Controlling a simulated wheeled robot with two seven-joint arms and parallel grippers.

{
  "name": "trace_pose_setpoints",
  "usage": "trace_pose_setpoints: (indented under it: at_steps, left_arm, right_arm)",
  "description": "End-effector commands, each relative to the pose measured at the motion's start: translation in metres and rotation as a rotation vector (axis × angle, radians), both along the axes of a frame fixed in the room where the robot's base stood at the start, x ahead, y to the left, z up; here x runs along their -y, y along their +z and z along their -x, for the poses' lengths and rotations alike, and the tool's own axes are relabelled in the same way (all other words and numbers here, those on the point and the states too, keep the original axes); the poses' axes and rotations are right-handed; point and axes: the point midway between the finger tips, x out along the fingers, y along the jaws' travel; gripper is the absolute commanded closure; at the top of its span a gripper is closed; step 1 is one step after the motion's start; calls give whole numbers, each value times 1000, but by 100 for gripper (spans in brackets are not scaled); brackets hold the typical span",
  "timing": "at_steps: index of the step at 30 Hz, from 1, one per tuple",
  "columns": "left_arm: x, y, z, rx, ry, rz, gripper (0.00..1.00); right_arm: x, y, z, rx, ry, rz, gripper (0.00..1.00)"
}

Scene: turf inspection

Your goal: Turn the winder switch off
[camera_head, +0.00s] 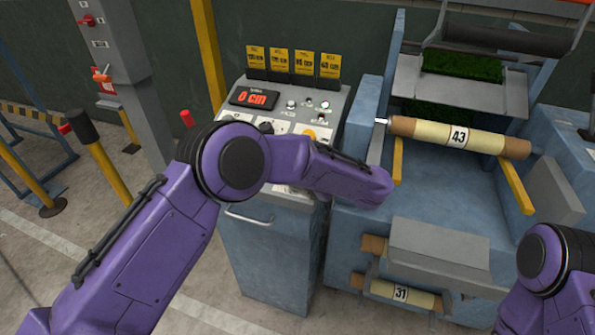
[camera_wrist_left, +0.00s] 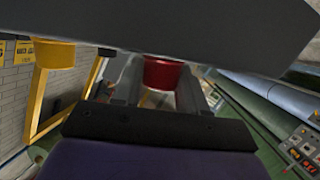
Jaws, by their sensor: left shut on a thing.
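The control console (camera_head: 265,220) stands at the middle of the head view, with a red display reading 0 cm (camera_head: 254,98) and several small controls on its sloped top. My purple left arm crosses in front of it and hides part of the panel; the left gripper does not show there. In the left wrist view my left gripper (camera_wrist_left: 157,92) has its two grey fingers on either side of a red knob (camera_wrist_left: 163,73) under a grey slab. I cannot read whether this knob is the winder switch. A yellow knob (camera_wrist_left: 55,53) is beside it. My right gripper is out of sight.
The blue winder machine (camera_head: 440,200) stands right of the console, with roll 43 (camera_head: 460,136) across it and roll 31 (camera_head: 400,293) low down. A grey post with a red handle (camera_head: 101,76) and yellow posts stand at left. Four-sided yellow cards (camera_head: 281,62) line the console's back.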

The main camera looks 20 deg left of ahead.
Motion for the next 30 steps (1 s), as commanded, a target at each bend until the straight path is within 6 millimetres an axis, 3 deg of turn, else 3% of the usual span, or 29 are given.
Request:
trace_pose_setpoints:
  at_steps: [9,26,27,29,30]
  left_arm:
    - [-1,1,-1,2,120,42,89]
    - [-2,1,-1,0,146,50,89]
    - [-2,1,-1,0,146,50,52]
    - [-2,1,-1,0,146,50,35]
    - [-1,1,-1,-1,145,50,35]
  right_arm:
    - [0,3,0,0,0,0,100]
    - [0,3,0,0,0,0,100]
    - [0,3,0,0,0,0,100]
    - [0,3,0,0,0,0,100]
    - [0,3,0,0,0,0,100]
